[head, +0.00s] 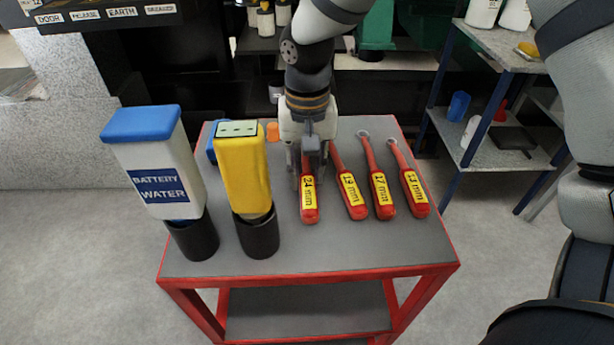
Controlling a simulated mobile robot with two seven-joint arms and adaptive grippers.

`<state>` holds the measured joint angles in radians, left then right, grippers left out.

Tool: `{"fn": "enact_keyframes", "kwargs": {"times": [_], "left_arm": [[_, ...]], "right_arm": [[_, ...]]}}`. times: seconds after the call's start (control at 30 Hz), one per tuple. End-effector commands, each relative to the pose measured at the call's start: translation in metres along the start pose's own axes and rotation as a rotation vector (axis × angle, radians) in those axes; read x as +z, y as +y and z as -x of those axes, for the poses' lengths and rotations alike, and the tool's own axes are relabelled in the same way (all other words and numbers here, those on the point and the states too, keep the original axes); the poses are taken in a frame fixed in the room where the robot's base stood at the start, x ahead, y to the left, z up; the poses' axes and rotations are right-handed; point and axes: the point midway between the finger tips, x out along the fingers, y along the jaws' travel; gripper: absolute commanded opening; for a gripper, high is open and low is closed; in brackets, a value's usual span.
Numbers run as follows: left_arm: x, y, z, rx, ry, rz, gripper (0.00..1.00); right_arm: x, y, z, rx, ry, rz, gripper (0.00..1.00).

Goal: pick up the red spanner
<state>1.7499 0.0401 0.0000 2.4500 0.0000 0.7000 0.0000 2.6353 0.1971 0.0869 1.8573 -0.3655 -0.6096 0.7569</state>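Several red-handled spanners with yellow size labels lie side by side on the grey top of a red-framed trolley (330,262). From left to right they are a 24 mm spanner (309,200), a 19 mm spanner (352,196), a 17 mm spanner (381,193) and a 13 mm spanner (414,190). My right gripper (308,172) points down at the 24 mm spanner and hides its far end. Its fingers are beside or around that handle; whether they grip it is unclear. My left gripper is not in view.
Left on the trolley, a battery water bottle (157,170) and a yellow container (244,172) stand in black cups, close to my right gripper. An orange object (272,132) lies behind them. A blue-legged shelf (467,125) stands at right. The trolley's front strip is clear.

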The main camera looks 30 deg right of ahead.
Motion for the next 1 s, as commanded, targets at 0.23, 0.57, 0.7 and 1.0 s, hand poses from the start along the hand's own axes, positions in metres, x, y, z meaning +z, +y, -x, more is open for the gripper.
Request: {"fn": "enact_keyframes", "kwargs": {"times": [0.23,0.57,0.7,1.0], "left_arm": [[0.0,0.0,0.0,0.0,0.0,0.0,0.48],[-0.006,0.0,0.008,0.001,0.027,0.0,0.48],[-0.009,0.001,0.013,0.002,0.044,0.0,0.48],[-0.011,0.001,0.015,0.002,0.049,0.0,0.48]], "right_arm": [[0.0,0.0,0.0,0.0,0.001,0.0,0.0],[-0.002,-0.001,0.043,-0.005,0.011,-0.001,0.0],[-0.001,0.0,0.077,-0.004,0.01,0.0,0.0],[-0.001,0.0,0.101,0.0,0.0,0.0,0.0]]}}
